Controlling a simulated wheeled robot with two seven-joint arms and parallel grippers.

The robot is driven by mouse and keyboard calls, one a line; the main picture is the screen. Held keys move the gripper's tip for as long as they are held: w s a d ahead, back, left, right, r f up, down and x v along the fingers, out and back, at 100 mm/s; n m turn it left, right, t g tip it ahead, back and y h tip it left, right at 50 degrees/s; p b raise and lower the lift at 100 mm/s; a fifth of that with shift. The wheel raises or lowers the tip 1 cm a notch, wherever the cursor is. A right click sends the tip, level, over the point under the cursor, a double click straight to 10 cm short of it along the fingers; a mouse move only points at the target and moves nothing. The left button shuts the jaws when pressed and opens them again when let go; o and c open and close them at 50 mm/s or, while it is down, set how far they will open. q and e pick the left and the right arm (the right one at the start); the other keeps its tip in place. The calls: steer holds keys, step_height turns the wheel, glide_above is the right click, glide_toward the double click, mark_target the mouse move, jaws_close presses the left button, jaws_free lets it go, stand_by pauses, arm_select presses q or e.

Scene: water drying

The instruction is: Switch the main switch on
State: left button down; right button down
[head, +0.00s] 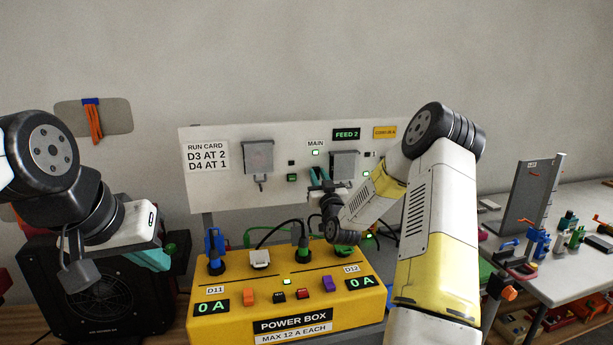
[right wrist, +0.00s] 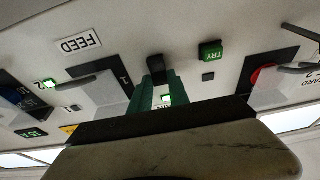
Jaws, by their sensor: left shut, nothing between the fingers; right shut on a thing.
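The MAIN label (head: 315,143) is on the white panel (head: 220,185), with a lit green lamp (head: 316,152) just below it. My right gripper (head: 318,178) is at the panel below that lamp. In the right wrist view its teal fingers (right wrist: 159,88) are shut on a black piece (right wrist: 155,67), which appears to be the main switch's handle. The fingers and arm hide most of the switch, so its exact position is hard to tell. My left gripper (head: 150,257) is shut and empty at the left, above a black fan unit (head: 100,295).
The yellow power box (head: 230,328) stands before the panel with plugs and cables on top; its displays read 0 A. Grey switch boxes (head: 258,157) flank the main switch. A green TRY button (right wrist: 210,50) is close by. A cluttered side table (head: 560,275) is at right.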

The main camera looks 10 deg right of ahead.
steer(key=c, duration=1.2)
jaws_free()
steer(key=shift+c, duration=0.2)
steer(key=v, duration=0.8)
steer(key=shift+w+a+r, duration=0.1)
